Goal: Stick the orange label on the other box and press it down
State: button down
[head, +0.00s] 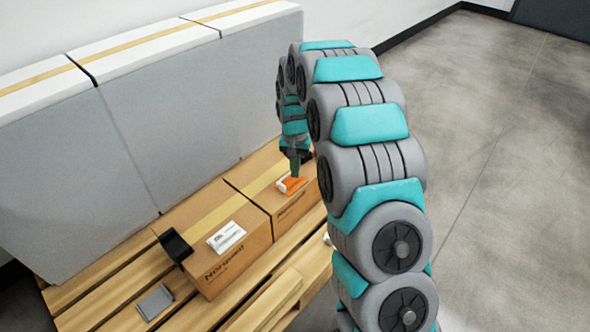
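Two cardboard boxes stand side by side on a wooden pallet (95,297). The left box (206,266) has dark lettering on its front and a white label (226,237) on top. The right box (257,186) has an orange label (289,187) with a white part at its top right area. My gripper (295,171) points down at the orange label, its tip at or just above it. Whether it touches or grips the label is too small to tell. My arm hides part of the right box's right side.
A black object (176,246) sits against the left box's left end. A flat grey piece (154,302) lies on the pallet at the front left. Tall grey blocks with white tops (65,160) stand behind the boxes. Open concrete floor (500,170) is at the right.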

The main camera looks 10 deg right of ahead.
jog(key=shift+f, duration=0.8)
dwell(0.7)
dwell(0.3)
jog(key=shift+r+p, duration=0.8)
jog(key=shift+r, duration=2.2)
